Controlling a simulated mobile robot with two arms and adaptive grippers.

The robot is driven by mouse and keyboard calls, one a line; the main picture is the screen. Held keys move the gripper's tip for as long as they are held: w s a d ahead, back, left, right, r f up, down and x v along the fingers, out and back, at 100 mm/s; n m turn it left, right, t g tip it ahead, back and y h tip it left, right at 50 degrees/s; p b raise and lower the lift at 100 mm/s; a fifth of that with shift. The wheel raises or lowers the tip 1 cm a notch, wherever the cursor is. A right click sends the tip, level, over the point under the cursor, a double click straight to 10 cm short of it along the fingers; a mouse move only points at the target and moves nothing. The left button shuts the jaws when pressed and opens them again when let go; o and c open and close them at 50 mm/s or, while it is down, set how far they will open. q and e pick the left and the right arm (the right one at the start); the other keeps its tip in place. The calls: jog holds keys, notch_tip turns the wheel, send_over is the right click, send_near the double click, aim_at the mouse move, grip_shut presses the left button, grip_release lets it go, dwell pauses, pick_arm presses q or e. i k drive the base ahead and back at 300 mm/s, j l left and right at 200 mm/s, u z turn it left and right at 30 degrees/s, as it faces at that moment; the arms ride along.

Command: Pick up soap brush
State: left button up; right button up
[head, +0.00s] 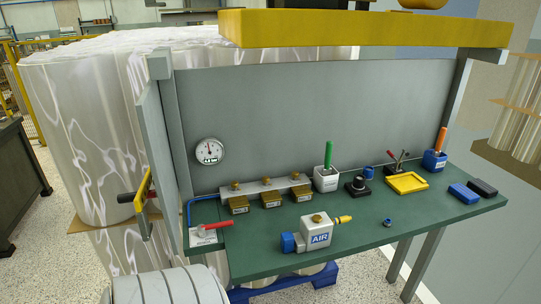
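A green handle (328,154) stands upright in a white square cup (326,180) near the middle of the green workbench (380,212). An orange handle (440,138) stands in a blue cup (434,161) at the right rear of the bench. Either could be the soap brush; the lower ends are hidden inside the cups, so I cannot tell which. Neither gripper is in view.
A blue-and-white AIR unit (318,233) sits at the front edge. Brass blocks (270,200), a black knob (357,185), a yellow tray (407,183) and blue and black blocks (464,194) occupy the bench. A grey back panel and yellow overhead beam (365,28) bound it.

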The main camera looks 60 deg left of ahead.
aim_at(326, 171)
jog(key=u, duration=1.55)
jog(key=i+l+u, duration=0.3)
jog(key=l, duration=0.35)
jog(key=i+l+u, duration=0.15)
jog(key=l, duration=0.2)
jog(key=i, duration=0.05)
